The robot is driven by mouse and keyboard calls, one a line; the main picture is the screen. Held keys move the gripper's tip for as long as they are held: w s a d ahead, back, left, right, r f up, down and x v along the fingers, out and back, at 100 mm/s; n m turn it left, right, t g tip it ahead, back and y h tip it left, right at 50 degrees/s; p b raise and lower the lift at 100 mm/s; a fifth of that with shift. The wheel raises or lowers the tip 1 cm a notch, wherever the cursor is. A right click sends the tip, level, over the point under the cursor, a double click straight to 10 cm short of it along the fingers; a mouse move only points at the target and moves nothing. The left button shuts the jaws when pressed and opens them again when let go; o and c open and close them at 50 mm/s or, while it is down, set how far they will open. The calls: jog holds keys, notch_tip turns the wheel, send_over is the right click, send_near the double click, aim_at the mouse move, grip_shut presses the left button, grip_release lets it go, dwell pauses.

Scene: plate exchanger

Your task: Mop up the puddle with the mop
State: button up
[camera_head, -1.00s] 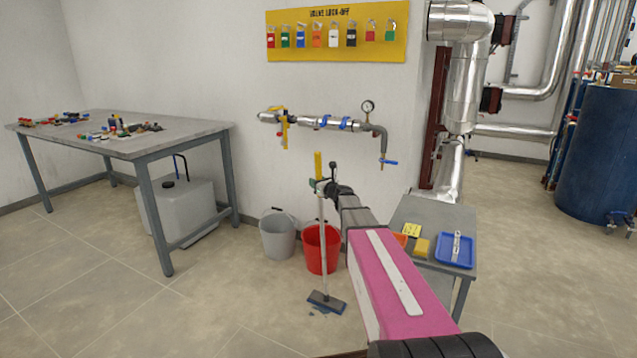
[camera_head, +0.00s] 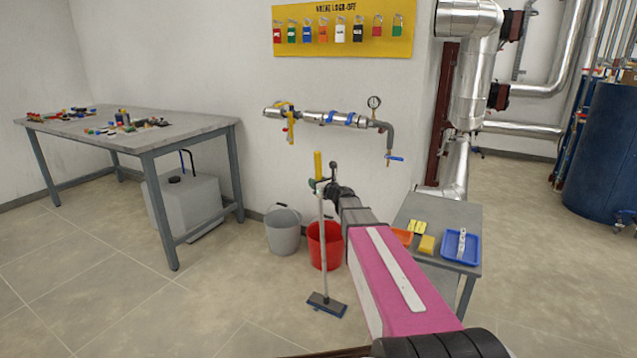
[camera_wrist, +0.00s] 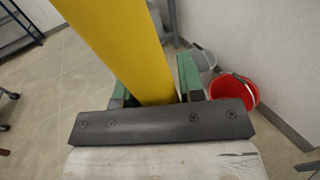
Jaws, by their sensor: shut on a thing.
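My gripper (camera_head: 322,187) is shut on the yellow upper handle of the mop (camera_head: 323,240). The mop stands nearly upright, and its flat dark head (camera_head: 326,304) is down at the floor in front of the red bucket. In the wrist view, the yellow handle (camera_wrist: 118,40) runs between the green fingers of my gripper (camera_wrist: 155,88). The mop head is out of sight there. I can make out no clear puddle on the floor around the mop head; anything under the head is hidden.
A red bucket (camera_head: 326,248) and a grey bucket (camera_head: 283,232) stand behind the mop by the wall. A small grey table (camera_head: 440,212) with a blue tray (camera_head: 461,257) is at the right. A workbench (camera_head: 190,138) stands at the left. The floor at front left is clear.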

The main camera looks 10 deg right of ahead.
jog(key=shift+s+a, duration=1.55)
jog(key=shift+s, duration=0.65)
jog(key=shift+s+a, duration=1.6)
jog(key=shift+s, duration=0.6)
jog(key=shift+s+a, duration=1.55)
jog(key=shift+s, duration=0.65)
jog(key=shift+w+r, duration=0.1)
jog(key=shift+r, duration=2.45)
grip_shut()
jog(key=shift+r, duration=0.1)
